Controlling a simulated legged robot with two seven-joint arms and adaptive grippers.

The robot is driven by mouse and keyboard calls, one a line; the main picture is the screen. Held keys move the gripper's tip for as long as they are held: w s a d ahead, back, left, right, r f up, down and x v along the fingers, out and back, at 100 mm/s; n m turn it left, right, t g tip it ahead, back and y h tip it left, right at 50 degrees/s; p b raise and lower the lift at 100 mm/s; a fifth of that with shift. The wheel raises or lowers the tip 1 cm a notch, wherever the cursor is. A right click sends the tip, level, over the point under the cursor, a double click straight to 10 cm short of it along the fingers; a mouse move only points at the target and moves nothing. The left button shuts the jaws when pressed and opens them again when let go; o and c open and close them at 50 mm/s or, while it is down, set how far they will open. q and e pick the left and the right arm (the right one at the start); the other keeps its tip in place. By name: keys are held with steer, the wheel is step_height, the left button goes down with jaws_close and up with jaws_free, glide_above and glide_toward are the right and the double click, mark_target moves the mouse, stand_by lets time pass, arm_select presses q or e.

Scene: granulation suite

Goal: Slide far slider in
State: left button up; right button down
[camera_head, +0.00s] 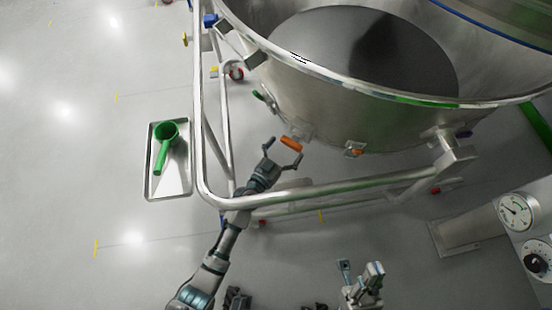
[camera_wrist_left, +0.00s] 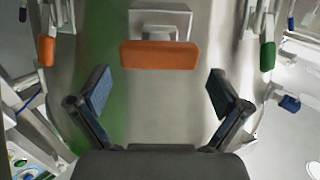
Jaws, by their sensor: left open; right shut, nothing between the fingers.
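A large steel vessel (camera_head: 330,115) carries several small coloured handles on its outer wall. An orange slider handle (camera_head: 290,143) on a steel bracket (camera_wrist_left: 160,22) is straight ahead of my left gripper (camera_head: 283,151). In the left wrist view this orange bar (camera_wrist_left: 160,55) lies crosswise just beyond the fingertips, centred between them. My left gripper (camera_wrist_left: 160,84) is open, with a finger to each side and clear of the bar. Which handle is the far slider cannot be told for sure. My right gripper (camera_head: 360,272) is shut and empty at the lower middle, away from the vessel.
A steel tube frame (camera_head: 310,198) surrounds the vessel; my left arm reaches across it. A second orange handle (camera_head: 354,151) and a green handle (camera_head: 258,96) flank the orange bar. A tray (camera_head: 154,190) with a green scoop (camera_head: 165,146) lies left. Gauges (camera_head: 517,211) stand right.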

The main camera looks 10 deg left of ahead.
arm_select(q)
steer(key=v, duration=0.8)
steer(key=shift+s, duration=0.15)
steer(key=shift+r, duration=0.1)
